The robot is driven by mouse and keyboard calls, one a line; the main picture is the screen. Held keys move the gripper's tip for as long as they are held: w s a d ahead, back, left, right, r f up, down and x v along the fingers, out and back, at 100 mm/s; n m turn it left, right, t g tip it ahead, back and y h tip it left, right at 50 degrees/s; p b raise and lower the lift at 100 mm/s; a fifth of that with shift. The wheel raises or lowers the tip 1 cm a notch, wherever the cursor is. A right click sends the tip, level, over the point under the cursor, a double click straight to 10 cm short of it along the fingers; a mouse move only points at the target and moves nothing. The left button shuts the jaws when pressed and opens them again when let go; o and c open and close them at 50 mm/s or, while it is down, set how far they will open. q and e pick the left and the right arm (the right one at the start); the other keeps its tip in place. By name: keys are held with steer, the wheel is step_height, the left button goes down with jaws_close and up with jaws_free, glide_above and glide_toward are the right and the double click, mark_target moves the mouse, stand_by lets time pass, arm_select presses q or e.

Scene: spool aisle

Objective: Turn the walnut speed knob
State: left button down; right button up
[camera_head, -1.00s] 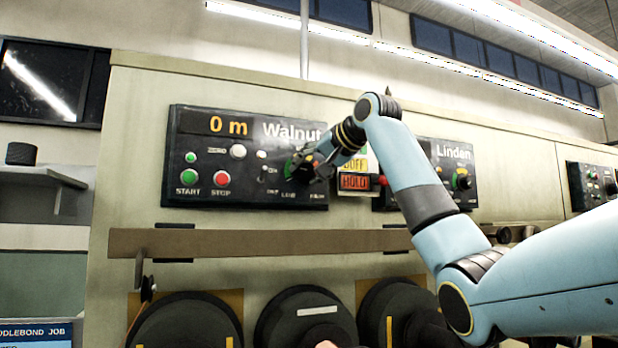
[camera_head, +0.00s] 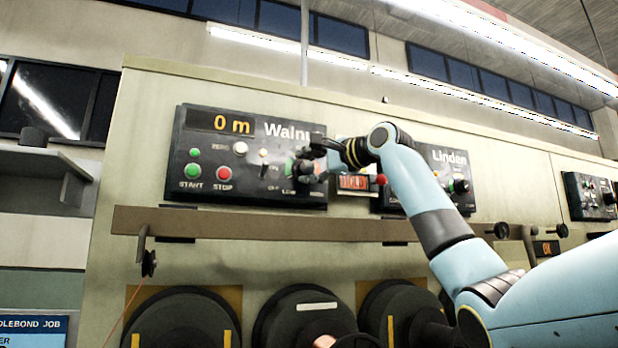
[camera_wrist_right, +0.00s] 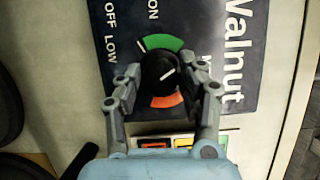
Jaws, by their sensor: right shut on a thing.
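The walnut speed knob (camera_wrist_right: 158,76) is round and black with a white pointer line. In the right wrist view it sits between a green arc and an orange arc on the dark Walnut panel (camera_wrist_right: 206,20), and its pointer slants toward the upper right. My right gripper (camera_wrist_right: 168,78) has one finger on each side of the knob and is shut on it. In the head view the Walnut panel (camera_head: 222,154) is at centre left, and my right gripper (camera_head: 311,160) covers most of the knob. My left gripper is in neither current view.
Green START (camera_head: 193,171) and red STOP (camera_head: 224,173) buttons and a toggle switch (camera_head: 263,160) are left of the knob. A lit HOLD sign (camera_head: 354,182) and the Linden panel (camera_head: 452,200) are to the right. A brown rail (camera_head: 290,227) runs below, above dark spools (camera_head: 187,322).

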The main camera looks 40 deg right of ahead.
steer(key=m+t+b, duration=0.1)
steer(key=m+b, duration=0.1)
steer(key=m, duration=0.1)
steer(key=shift+f, duration=0.2)
steer(key=shift+r+m+t+h+b, duration=0.1)
steer(key=shift+m+t+h+b, duration=0.35)
steer(key=shift+m+b, duration=0.8)
steer(key=shift+m+t, duration=0.25)
steer(key=shift+m, duration=0.2)
steer(key=o, duration=1.2)
steer(key=shift+s, duration=0.1)
steer(key=shift+v, duration=5.9)
